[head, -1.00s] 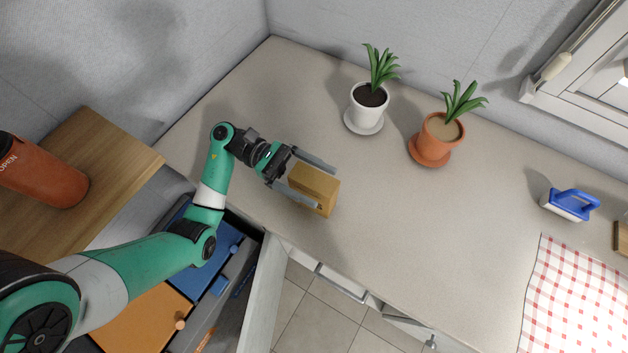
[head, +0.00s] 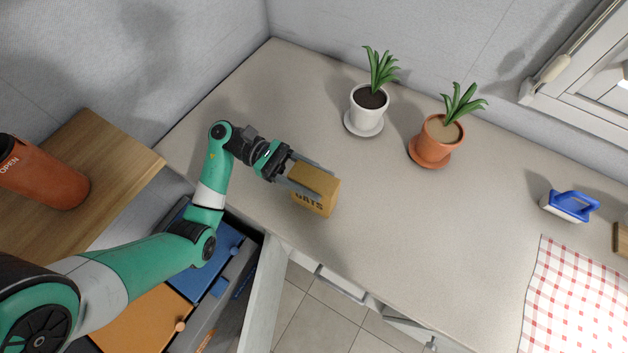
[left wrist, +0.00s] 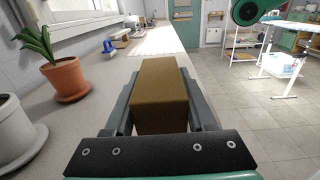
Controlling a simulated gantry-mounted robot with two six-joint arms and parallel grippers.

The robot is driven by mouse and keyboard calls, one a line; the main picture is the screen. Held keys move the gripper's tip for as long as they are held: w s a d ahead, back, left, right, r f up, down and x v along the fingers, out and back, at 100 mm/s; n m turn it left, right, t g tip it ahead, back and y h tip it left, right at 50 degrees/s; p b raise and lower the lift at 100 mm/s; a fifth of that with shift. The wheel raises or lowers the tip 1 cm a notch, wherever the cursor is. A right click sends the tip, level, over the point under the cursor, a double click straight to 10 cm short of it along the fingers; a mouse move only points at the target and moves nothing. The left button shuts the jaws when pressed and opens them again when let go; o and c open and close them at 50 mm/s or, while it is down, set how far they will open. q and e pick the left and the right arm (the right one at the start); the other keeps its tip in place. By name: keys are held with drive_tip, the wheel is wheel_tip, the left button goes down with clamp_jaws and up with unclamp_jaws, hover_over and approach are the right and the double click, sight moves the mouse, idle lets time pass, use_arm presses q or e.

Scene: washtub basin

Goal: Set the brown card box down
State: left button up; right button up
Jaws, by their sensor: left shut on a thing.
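The brown card box (head: 316,190) is at the left part of the counter, near its front edge. Dark lettering shows on its front side. My left gripper (head: 312,181) has its two fingers along opposite sides of the box and is shut on it. In the left wrist view the box (left wrist: 162,95) sits between both fingers. I cannot tell for certain whether its underside touches the counter. My right gripper is not in view.
A white pot (head: 368,108) and a terracotta pot (head: 437,140), both with plants, stand behind the box. A blue-handled brush (head: 570,205) and a checked cloth (head: 575,305) lie at right. The counter (head: 420,235) between is clear.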

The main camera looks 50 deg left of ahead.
use_arm(q)
wheel_tip(320, 180, up, 9)
drive_tip(key=shift+f+p, duration=0.1)
drive_tip(key=shift+p, duration=0.45)
